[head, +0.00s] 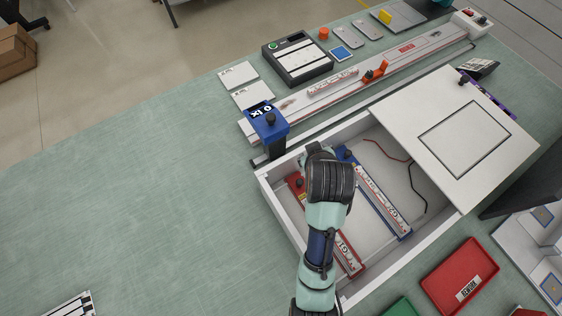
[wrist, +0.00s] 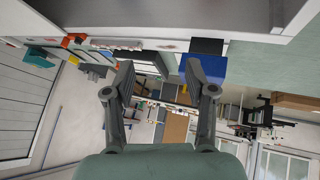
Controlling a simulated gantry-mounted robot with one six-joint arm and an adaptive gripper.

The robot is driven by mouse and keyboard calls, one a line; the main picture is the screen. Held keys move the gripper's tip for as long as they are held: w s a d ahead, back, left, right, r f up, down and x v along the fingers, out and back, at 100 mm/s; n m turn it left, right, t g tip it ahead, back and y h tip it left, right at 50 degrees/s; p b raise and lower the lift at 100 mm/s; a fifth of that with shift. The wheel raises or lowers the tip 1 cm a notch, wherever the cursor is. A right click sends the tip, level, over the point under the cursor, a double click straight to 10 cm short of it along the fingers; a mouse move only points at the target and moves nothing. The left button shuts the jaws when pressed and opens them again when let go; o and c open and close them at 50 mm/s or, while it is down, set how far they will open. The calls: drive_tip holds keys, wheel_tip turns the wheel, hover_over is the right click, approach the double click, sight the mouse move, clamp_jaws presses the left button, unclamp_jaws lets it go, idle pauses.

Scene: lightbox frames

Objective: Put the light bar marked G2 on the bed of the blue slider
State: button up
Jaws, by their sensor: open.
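A white box (head: 265,188) stands open on the bench. In it lie a long white bar on a blue strip (head: 344,155) at the right and a white bar on a red strip (head: 297,188) at the left. Each bar has a printed label; the right bar's (head: 385,202) I cannot read surely, and the left one (head: 347,258) looks like G1. A blue block (head: 268,122) with a black knob and marking stands at the rail's near end; it also shows in the wrist view (wrist: 208,68). My gripper (head: 315,149) is over the box, open and empty; its fingers are apart in the wrist view (wrist: 158,70).
A white lid (head: 412,112) leans across the box's right part. A pale rail (head: 432,48) with an orange piece (head: 376,72) runs behind it. Loose wires lie in the box. A red tray (head: 450,265) stands at lower right.

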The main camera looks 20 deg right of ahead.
drive_tip(key=s+a+r+t+y, duration=0.1)
drive_tip(key=s+a+r+t, duration=0.1)
drive_tip(key=a+r, duration=0.3)
drive_tip(key=s+a+r+m+t+y, duration=0.1)
drive_tip(key=a+r, duration=0.5)
drive_tip(key=a, duration=0.6)
drive_tip(key=s+t, duration=0.1)
drive_tip(key=t, duration=0.1)
drive_tip(key=shift+s+t, duration=0.3)
drive_tip(key=shift+s, duration=0.1)
